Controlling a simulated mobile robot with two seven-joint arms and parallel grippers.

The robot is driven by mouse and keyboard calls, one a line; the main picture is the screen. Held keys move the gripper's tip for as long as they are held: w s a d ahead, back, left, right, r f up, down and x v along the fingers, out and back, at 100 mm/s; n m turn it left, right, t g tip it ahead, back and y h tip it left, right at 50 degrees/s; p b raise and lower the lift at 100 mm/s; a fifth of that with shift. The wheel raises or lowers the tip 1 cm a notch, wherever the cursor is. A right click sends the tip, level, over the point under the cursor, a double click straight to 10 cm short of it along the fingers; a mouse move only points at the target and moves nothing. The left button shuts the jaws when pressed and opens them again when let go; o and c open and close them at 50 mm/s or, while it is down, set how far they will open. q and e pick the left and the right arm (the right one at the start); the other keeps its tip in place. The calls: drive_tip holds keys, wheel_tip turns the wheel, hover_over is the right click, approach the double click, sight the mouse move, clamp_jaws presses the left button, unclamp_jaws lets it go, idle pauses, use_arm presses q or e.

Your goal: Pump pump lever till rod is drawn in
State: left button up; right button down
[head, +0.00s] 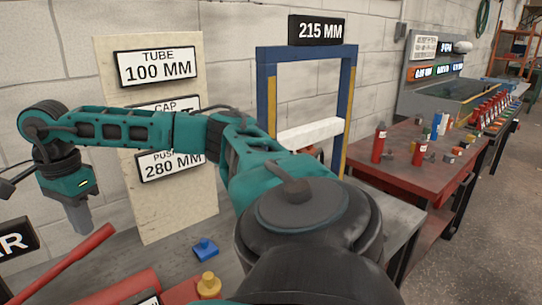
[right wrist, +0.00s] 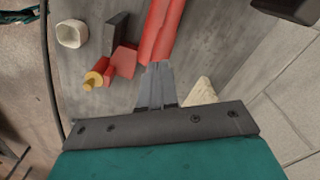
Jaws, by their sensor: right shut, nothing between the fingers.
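The red pump lever (head: 62,264) slants up to the right at the lower left of the head view. A red bar, probably the lever, also shows above the fingers in the right wrist view (right wrist: 165,25). Red pump parts (head: 125,288) lie beneath it, cut off by the lower edge. My right gripper (head: 80,222) points down near the lever's upper end, with its fingers together and empty. Its fingertips (right wrist: 158,66) overlap the red bar's near end in the right wrist view; contact cannot be told. I cannot make out the rod. My left gripper is not in view.
A label board (head: 190,215) and a blue press frame (head: 346,90) stand behind. My right arm hides much of the bench. A red table (head: 440,185) stands to the right.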

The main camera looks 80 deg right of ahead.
sight(92, 249)
use_arm(q)
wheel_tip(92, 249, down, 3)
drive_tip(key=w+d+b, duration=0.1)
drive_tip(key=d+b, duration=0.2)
drive_tip(key=b, duration=0.3)
use_arm(e)
wheel_tip(92, 249, down, 10)
drive_tip(key=shift+f, duration=0.25)
drive_tip(key=shift+r+p, duration=0.3)
wheel_tip(92, 249, up, 3)
drive_tip(key=shift+f+p, duration=0.15)
drive_tip(key=shift+p, duration=1)
wheel_tip(92, 249, up, 4)
drive_tip(key=p, duration=0.3)
drive_tip(key=shift+p, duration=0.35)
drive_tip(key=shift+r, duration=0.45)
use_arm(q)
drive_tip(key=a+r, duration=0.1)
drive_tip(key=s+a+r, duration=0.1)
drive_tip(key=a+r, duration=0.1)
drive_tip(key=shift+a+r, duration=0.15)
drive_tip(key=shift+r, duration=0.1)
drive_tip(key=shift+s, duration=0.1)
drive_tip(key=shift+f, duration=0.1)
use_arm(e)
drive_tip(key=shift+f, duration=0.15)
